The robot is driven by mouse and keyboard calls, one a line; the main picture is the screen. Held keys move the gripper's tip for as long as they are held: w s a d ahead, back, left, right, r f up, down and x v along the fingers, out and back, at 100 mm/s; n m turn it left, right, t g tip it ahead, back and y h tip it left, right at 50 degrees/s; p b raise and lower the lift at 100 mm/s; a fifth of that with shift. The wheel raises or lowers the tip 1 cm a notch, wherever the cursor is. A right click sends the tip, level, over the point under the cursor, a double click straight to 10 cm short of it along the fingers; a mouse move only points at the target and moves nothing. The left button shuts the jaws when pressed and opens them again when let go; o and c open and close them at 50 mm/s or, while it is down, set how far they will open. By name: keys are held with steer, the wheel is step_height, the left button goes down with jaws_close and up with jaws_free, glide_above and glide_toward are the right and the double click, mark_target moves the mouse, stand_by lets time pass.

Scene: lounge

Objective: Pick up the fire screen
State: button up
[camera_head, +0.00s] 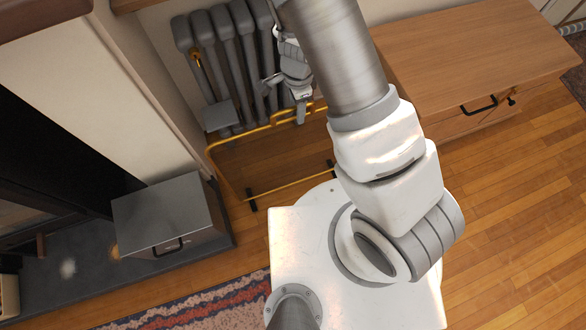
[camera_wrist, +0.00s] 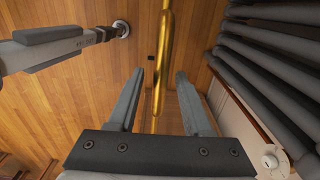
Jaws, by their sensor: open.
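The fire screen (camera_head: 240,134) has a thin gold frame with black feet and stands on the wooden floor in front of the radiator. The floor shows through its middle. My gripper (camera_head: 284,98) is above its gold top rail, near the radiator. In the wrist view, the gold rail (camera_wrist: 158,65) runs lengthwise between the two grey fingers of my open gripper (camera_wrist: 158,73). A gap shows on both sides of it. My arm hides the right part of the screen in the head view.
The grey radiator (camera_head: 232,60) is close behind my gripper; it also fills the right of the wrist view (camera_wrist: 270,75). A grey box (camera_head: 170,210) stands on the hearth at left. A wooden cabinet (camera_head: 465,60) stands at right. A patterned rug (camera_head: 210,308) lies below.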

mark_target(293, 122)
steer(key=f+b, duration=0.1)
steer(key=f, duration=0.1)
steer(key=f+b, duration=0.1)
steer(key=f, duration=0.1)
steer(key=a+f+b, duration=0.1)
steer(key=f, duration=0.1)
steer(key=shift+s, duration=0.2)
steer(key=shift+f+b, duration=0.3)
steer(key=shift+f, duration=0.15)
steer(key=shift+r, duration=0.1)
jaws_close()
steer(key=shift+w, duration=0.1)
stand_by(0.7)
